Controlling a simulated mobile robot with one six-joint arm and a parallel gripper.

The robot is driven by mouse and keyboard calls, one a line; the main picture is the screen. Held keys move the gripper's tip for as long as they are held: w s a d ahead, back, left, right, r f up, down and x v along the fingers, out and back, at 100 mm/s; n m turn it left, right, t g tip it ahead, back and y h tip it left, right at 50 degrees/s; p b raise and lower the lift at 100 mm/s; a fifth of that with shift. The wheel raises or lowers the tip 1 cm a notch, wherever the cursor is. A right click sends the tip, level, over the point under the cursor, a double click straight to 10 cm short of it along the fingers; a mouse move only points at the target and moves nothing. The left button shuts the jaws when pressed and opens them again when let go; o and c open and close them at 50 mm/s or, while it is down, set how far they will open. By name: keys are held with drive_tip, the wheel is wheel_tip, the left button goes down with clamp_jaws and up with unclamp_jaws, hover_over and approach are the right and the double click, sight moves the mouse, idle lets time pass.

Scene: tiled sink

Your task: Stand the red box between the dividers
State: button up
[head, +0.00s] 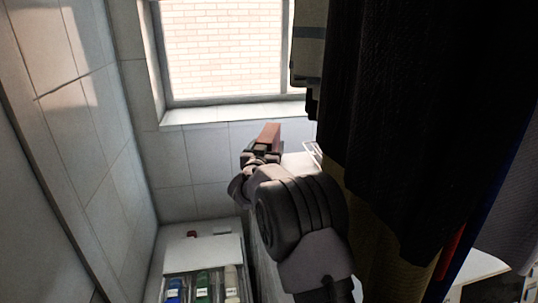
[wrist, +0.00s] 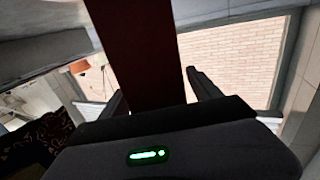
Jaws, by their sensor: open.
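The red box (head: 268,137) stands up at the end of my arm in the head view, below the window. In the wrist view the red box (wrist: 140,50) is dark red, long and tilted, and reaches past the top edge. My gripper (head: 260,156) is open, with the box between its two fingers. In the wrist view a gap shows between the box and the right finger; whether the left finger touches it I cannot tell. A white wire piece (head: 313,151), possibly the dividers, shows partly behind my arm; most of it is hidden.
A tray of blue, green and pale bottles (head: 202,285) is at the lower left, below a pale ledge (head: 205,250) with small red and black items. A tiled wall (head: 95,130) rises at left. The window (head: 222,50) is behind. Dark parts block the right side.

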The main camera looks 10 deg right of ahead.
drive_tip(key=shift+w+r, duration=0.1)
drive_tip(key=shift+w, duration=0.05)
clamp_jaws()
drive_tip(key=shift+r, duration=0.1)
